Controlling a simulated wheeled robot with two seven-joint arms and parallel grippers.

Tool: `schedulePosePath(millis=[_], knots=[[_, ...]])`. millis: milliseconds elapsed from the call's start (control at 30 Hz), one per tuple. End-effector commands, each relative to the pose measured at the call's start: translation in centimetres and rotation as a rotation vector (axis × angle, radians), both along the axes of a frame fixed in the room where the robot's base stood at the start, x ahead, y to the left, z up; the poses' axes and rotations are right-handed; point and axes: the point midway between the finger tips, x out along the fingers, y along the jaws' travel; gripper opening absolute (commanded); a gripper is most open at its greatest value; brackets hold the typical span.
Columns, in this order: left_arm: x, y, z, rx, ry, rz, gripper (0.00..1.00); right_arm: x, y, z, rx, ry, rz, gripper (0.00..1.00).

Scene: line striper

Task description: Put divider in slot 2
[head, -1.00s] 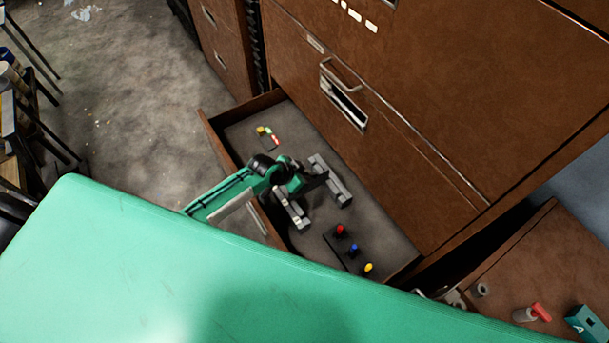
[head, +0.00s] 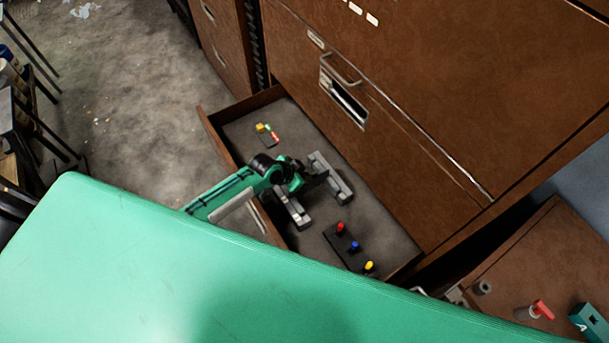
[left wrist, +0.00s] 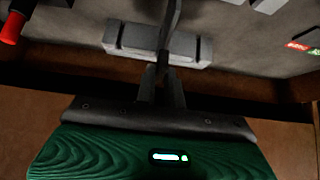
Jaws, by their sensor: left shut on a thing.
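My left gripper (head: 300,182) is inside the open drawer, over the gap between two grey slotted rails. In the left wrist view its fingers (left wrist: 162,84) are shut on a thin dark divider (left wrist: 173,22), seen nearly edge-on. The divider also shows as a dark patch in the head view (head: 314,181). The far rail (head: 331,178) and the near rail (head: 293,209) lie roughly parallel. In the wrist view one rail (left wrist: 140,37) shows a dark slot near each end. The divider crosses this rail's middle; I cannot tell whether it is seated. My right gripper is not in view.
The drawer's front wall (head: 217,141) and the cabinet face (head: 405,160) border the space. A green surface (head: 150,260) fills the foreground.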

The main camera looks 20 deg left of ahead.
Motion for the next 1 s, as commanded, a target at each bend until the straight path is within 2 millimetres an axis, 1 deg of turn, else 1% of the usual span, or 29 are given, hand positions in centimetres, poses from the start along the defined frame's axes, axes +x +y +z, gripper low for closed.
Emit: schedulePosePath(millis=[267,967,1000], knots=[[0.0,0.0,-0.1,-0.001,-0.001,0.0,0.0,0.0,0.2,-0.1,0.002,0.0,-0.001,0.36],[0.0,0.0,-1.8,-0.001,-0.001,0.0,0.0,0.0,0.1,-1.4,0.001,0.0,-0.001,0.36],[0.1,0.0,-1.8,-0.001,-0.001,0.0,0.14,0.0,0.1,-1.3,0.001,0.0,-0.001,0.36]])
